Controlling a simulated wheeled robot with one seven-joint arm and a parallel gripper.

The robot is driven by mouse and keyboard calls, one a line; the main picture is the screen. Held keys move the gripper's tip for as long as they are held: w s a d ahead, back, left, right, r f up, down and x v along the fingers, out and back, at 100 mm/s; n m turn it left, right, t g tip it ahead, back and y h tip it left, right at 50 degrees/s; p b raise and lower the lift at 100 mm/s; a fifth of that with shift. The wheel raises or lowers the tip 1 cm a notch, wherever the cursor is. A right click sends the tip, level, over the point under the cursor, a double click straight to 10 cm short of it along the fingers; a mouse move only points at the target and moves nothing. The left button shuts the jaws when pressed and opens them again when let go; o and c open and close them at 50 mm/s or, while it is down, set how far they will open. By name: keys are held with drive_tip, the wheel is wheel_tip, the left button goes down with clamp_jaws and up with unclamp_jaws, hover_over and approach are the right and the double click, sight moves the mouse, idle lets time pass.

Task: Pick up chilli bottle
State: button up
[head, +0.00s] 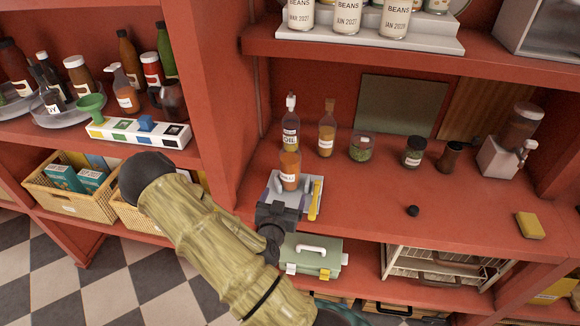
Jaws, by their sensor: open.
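The chilli bottle (290,168) is an orange bottle with a pale label, upright at the left end of the middle red shelf, in or over a pale tray (319,184). My gripper (288,194) is open at the near side of the bottle, very close to its base. Its dark body covers the near part of the tray, and I cannot tell whether its fingers are around the bottle or touching it. An oil bottle (290,132) stands right behind the chilli bottle and partly overlaps it in view.
A yellow-handled item (314,203) lies in the tray, close to the gripper's right. Another bottle (327,133) and several jars stand farther right. A red upright panel (228,110) rises at the left. A green toolbox (313,254) sits below. The shelf's middle front is mostly clear.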

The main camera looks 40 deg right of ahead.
sight(289, 164)
wheel_tip(289, 164, up, 2)
drive_tip(key=shift+r+n+t+h, duration=0.1)
drive_tip(key=shift+n+t+h, duration=0.2)
drive_tip(key=shift+n+t, duration=0.5)
drive_tip(key=p+x, duration=0.2)
drive_tip(key=x, duration=0.1)
drive_tip(key=p+x, duration=0.1)
drive_tip(key=x, duration=0.3)
drive_tip(key=p+x, duration=0.2)
drive_tip(key=x, duration=0.2)
drive_tip(key=shift+w+r+p, duration=0.3)
drive_tip(key=shift+p, duration=0.05)
drive_tip(key=shift+w+d+f, duration=0.15)
drive_tip(key=shift+w+d, duration=0.15)
drive_tip(key=shift+d, duration=0.05)
